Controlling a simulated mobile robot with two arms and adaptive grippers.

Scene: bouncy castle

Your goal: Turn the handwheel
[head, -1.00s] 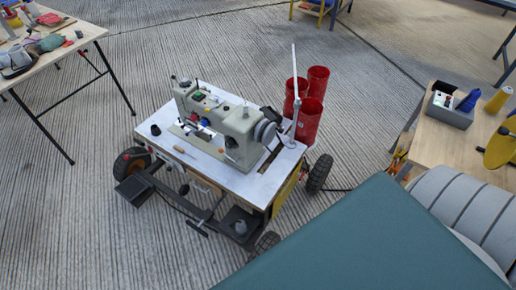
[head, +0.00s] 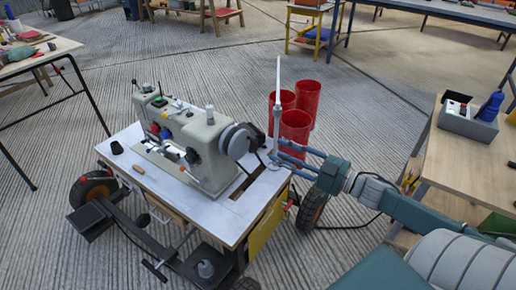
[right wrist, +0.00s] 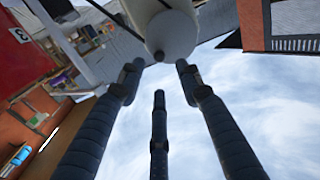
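My right gripper (head: 277,152) comes in from the right, fingers pointing left at the handwheel. Its fingers are apart and empty, with a gap to the wheel; they are near the upright white rod. In the right wrist view the three dark fingers (right wrist: 158,80) are spread with nothing between them. A pale rounded part (right wrist: 170,30) shows beyond them; I cannot tell what it is. My left gripper is out of view.
The thin white rod (head: 278,95) rises from the table's right corner, close to my right fingers. Red cylinders (head: 296,125) stand behind it.

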